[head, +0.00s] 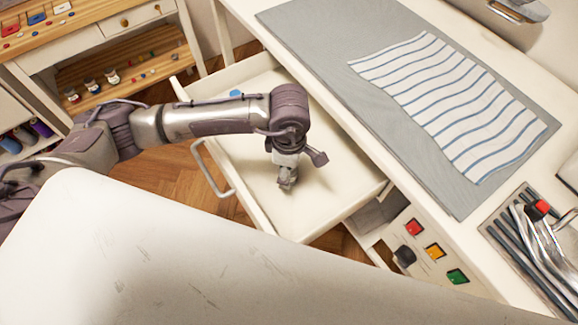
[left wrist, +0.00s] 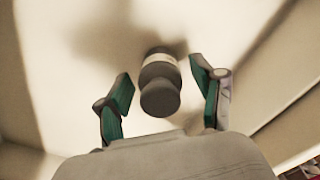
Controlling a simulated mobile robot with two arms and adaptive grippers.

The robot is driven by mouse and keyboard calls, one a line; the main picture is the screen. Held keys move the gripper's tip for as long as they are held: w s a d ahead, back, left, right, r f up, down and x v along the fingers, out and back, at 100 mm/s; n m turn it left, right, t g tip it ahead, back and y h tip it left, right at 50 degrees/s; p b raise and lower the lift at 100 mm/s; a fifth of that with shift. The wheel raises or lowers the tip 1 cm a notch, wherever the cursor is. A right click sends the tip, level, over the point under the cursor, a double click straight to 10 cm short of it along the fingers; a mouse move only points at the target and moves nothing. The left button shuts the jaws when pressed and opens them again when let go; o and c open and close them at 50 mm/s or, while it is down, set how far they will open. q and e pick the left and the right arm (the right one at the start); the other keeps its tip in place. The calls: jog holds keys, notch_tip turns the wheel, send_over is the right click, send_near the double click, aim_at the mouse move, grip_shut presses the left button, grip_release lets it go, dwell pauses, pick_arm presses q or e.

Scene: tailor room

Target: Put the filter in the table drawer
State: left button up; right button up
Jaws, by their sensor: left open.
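The table drawer (head: 335,190) is pulled open, with a pale inside and a metal handle (head: 212,170) on its front. My left gripper (head: 287,177) reaches down into the drawer. In the left wrist view its two green-padded fingers are spread open. A grey cylinder with a pale band (left wrist: 160,88), which looks like the filter, is between the fingers with a visible gap on each side. Its shadow falls on the pale surface beyond. In the head view the gripper and arm mostly hide it, and I cannot tell whether it rests on the drawer floor. My right gripper is out of view.
A small blue item (head: 235,93) is near the drawer's far left. Above is the white table with a grey mat (head: 300,40), striped cloth (head: 450,100) and a tray of tools (head: 535,245).

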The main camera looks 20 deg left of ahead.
pick_arm(q)
jog(key=shift+r, duration=0.4)
notch_tip(320, 180, up, 12)
jog(key=shift+f+b, duration=0.2)
jog(key=shift+b, duration=0.2)
